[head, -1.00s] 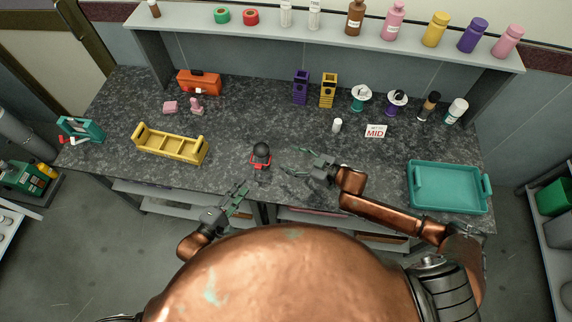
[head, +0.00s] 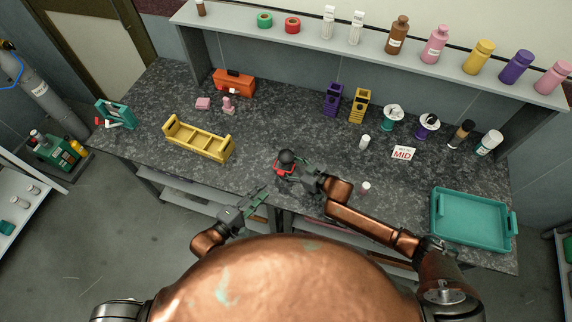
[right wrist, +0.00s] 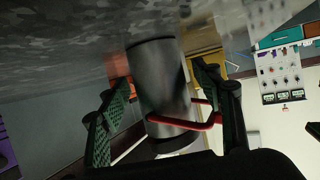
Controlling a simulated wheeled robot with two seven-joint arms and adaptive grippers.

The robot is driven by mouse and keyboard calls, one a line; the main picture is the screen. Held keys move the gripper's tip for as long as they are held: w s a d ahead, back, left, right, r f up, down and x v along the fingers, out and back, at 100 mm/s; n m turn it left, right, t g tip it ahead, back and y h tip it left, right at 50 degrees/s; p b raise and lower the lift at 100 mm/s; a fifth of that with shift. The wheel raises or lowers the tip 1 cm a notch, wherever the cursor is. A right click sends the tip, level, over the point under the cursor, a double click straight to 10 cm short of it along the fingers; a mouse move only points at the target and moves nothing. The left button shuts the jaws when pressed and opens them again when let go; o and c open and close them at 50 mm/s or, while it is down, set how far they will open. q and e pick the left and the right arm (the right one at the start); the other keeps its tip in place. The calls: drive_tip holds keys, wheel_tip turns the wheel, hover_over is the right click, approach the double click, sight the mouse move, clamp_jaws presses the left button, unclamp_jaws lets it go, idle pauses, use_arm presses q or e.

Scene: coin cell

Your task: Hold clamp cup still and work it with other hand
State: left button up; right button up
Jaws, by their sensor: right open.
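The clamp cup (head: 285,160), with a dark round knob on top and red at its base, stands on the dark speckled worktop near the front. My right gripper (head: 298,171) is open at its right side. In the right wrist view, a grey cylinder with a red handle, the clamp cup (right wrist: 165,90), stands between the two spread fingers (right wrist: 160,110), with visible space beside it. My left gripper (head: 262,197) is at the front edge, left of and nearer than the cup; its fingers look apart and empty.
A yellow open carrier (head: 198,138) lies left of the cup.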

drive_tip(key=shift+w+a+f, duration=0.1)
drive_tip(key=shift+w+a, duration=0.1)
drive_tip(key=shift+a, duration=0.05)
drive_tip(key=shift+c, duration=0.2)
drive_tip(key=c, duration=1.4)
